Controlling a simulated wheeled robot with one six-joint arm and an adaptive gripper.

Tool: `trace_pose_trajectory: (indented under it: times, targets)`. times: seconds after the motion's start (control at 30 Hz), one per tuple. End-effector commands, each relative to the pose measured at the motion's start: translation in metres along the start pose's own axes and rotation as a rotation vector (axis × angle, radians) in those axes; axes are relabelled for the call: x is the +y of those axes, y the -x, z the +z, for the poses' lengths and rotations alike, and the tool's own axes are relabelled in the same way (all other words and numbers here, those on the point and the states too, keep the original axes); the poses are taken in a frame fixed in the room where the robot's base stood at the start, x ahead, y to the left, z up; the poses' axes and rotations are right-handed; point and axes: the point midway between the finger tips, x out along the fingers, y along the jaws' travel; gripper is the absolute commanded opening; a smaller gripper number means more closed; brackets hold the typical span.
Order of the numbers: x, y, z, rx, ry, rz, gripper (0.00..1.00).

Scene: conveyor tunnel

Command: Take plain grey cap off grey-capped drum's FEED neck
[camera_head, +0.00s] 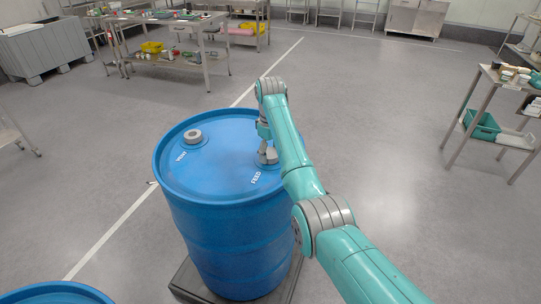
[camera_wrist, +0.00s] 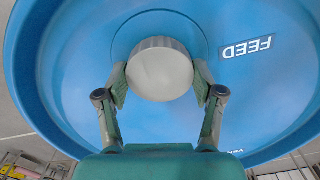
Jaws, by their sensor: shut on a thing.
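A blue drum (camera_head: 225,225) stands upright in the middle of the head view, with the words FEED and another label on its top. The grey FEED cap (camera_wrist: 160,70) sits at the FEED neck, and it shows partly behind my gripper in the head view. My gripper (camera_wrist: 160,80) is shut on this cap, with one finger on each side of it. A second grey cap (camera_head: 192,136) sits on the other neck at the top's left. I cannot tell whether the FEED cap is seated or raised from its neck.
The drum stands on a dark low platform (camera_head: 187,283). Another blue drum (camera_head: 55,293) shows at the lower left. A steel table (camera_head: 180,35) stands behind, and a cart with a green bin (camera_head: 482,125) stands at the right.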

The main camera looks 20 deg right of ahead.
Motion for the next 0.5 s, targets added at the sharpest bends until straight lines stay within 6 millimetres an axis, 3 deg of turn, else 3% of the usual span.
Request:
trace_pose_trajectory:
  times: [0.27, 0.5]
  targets:
    - [-0.0005, -0.0012, 0.0004, -0.002, 0.017, -0.002, 0.25]
    - [-0.0006, -0.0011, 0.0005, -0.002, 0.26, -0.002, 0.25]
